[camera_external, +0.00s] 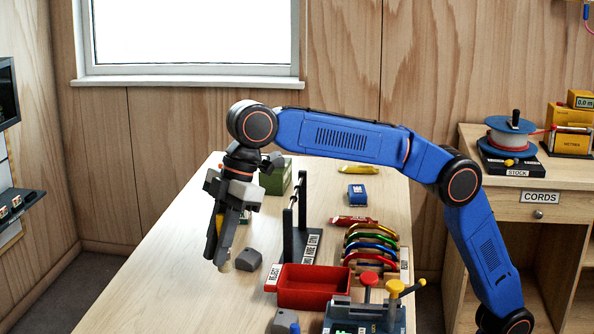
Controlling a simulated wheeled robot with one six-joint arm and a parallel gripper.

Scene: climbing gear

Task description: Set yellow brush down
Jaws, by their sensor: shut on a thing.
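My gripper (217,250) points down over the left part of the wooden table. It is shut on the yellow brush (220,224), whose yellow handle shows as a narrow strip between the dark fingers. A pale tip, likely the bristles, shows just below the fingertips. Most of the brush is hidden by the fingers. I cannot tell whether its tip touches the table. A small grey block (248,259) lies just right of the fingertips.
A red tray (315,304) marked REJECT stands right of the gripper. Behind it are a dark upright stand (288,228) and a rack of coloured curved pieces (372,232). A green box (274,182) stands farther back. The table left of the gripper looks clear.

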